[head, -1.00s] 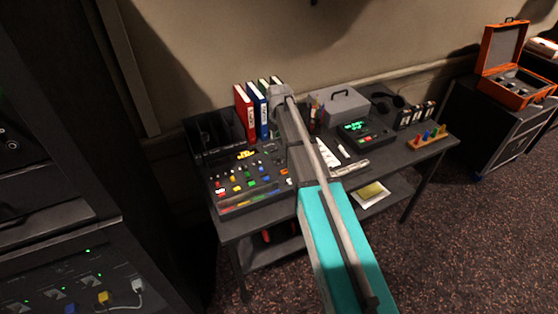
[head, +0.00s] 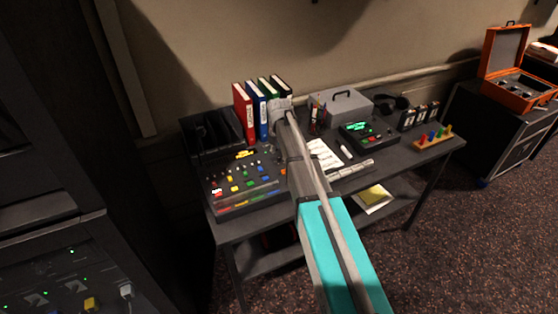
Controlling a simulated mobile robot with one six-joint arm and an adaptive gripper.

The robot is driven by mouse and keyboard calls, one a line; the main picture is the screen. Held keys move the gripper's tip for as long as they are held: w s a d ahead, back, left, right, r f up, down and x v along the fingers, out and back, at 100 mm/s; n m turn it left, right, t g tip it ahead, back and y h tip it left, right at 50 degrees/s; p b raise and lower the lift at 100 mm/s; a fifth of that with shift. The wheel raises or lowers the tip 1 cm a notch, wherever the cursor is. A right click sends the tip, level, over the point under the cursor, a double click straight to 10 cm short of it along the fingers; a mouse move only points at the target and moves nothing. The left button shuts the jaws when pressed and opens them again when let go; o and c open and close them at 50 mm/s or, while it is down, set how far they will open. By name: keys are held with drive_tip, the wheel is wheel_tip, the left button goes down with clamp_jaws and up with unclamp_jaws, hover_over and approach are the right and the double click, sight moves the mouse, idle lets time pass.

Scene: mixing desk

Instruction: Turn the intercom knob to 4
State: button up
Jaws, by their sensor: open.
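A dark console with a green-lit display (head: 368,134) and small red and green buttons sits right of centre on the desk. It may be the intercom, but no label is readable and I cannot make out a knob or its setting. A dark mixing console (head: 246,183) with coloured buttons and knobs sits at the left of the desk. My arm crosses the middle of the head view, passing between the two consoles. My gripper cannot be seen; the arm's far part hides the desk behind it.
Several binders (head: 245,112) and a grey case (head: 341,107) stand at the back of the desk. White paper (head: 323,153), headphones (head: 390,103) and a wooden rack with coloured pegs (head: 433,137) lie on it. An open orange case (head: 515,90) stands farther right.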

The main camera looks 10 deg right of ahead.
drive_tip(key=shift+f+b, duration=0.5)
drive_tip(key=shift+f, duration=0.3)
clamp_jaws()
